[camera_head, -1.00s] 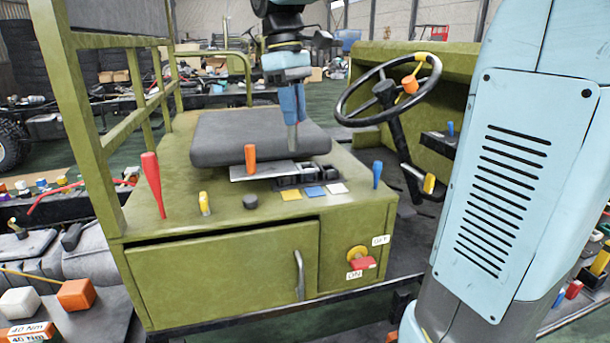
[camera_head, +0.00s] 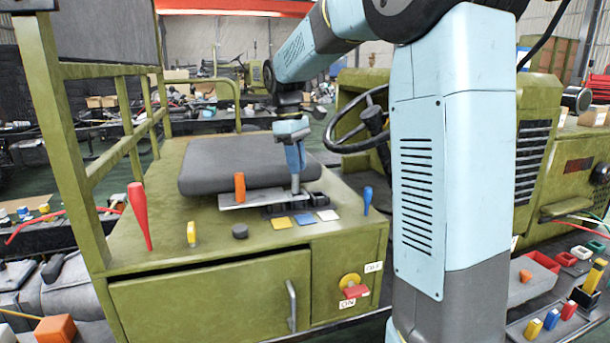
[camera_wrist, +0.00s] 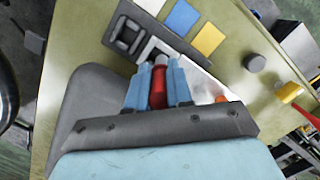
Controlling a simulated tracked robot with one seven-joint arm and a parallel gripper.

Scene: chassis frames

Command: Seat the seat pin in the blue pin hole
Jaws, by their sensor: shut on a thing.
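My gripper (camera_head: 296,168) is shut on the seat pin, just above the dark row of holders (camera_head: 283,210) at the seat's front edge. In the wrist view the seat pin (camera_wrist: 158,90) shows as a red shaft with a pale end between the blue fingers. In the head view its grey lower part (camera_head: 295,185) points down at the holders. The blue square (camera_head: 304,219) lies in front of the holders, between yellow (camera_head: 281,222) and white (camera_head: 328,215) squares. The blue pin hole itself is hard to make out. I cannot tell whether the tip is inside a hole.
A metal plate with an upright orange handle (camera_head: 239,186) lies left of the pin. The grey seat cushion (camera_head: 230,165) is behind it. A red handle (camera_head: 138,215), yellow lever (camera_head: 191,233), black knob (camera_head: 240,231) and blue lever (camera_head: 367,199) stand on the green box.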

